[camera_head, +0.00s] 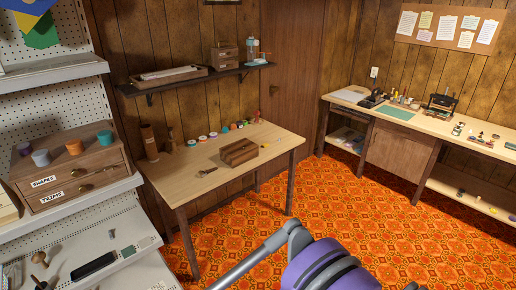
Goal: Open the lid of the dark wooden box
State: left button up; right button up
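A brown wooden box (238,152) sits on the light wooden table (185,185) in the middle of the head view, near the table's centre. It looks closed, though its lid seam is too small to make out. A smaller dark wooden box (224,57) stands on the wall shelf above and also looks closed. Neither of my grippers is in view. Only a grey and purple part of my own arm shows at the bottom, well short of the table.
Spools and small jars line the table's back edge, and a small tool (208,171) lies left of the box. A pegboard shelf unit (130,185) with a drawer cabinet (70,165) stands at left. A long workbench (450,133) runs along the right. The orange patterned floor (345,205) between them is clear.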

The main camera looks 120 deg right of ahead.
aim_at(235, 149)
jog(key=z, duration=3.8)
jog(key=i+l+u, duration=0.15)
jog(key=i+u, duration=0.3)
jog(key=i+l+u, duration=0.2)
jog(key=u, duration=0.2)
jog(key=i+l+u, duration=0.1)
jog(key=i+l, duration=0.15)
jog(key=i+l+u, duration=0.1)
jog(key=l, duration=0.35)
jog(key=i+l+u, duration=0.1)
jog(key=i+l, duration=0.5)
jog(key=l, duration=0.15)
jog(key=i+l, duration=0.25)
jog(key=l, duration=0.15)
jog(key=i+l, duration=0.25)
jog(key=l, duration=0.15)
jog(key=i+l, duration=0.25)
jog(key=l, duration=0.15)
jog(key=i+l, duration=0.25)
jog(key=l, duration=0.2)
jog(key=j+u, duration=0.05)
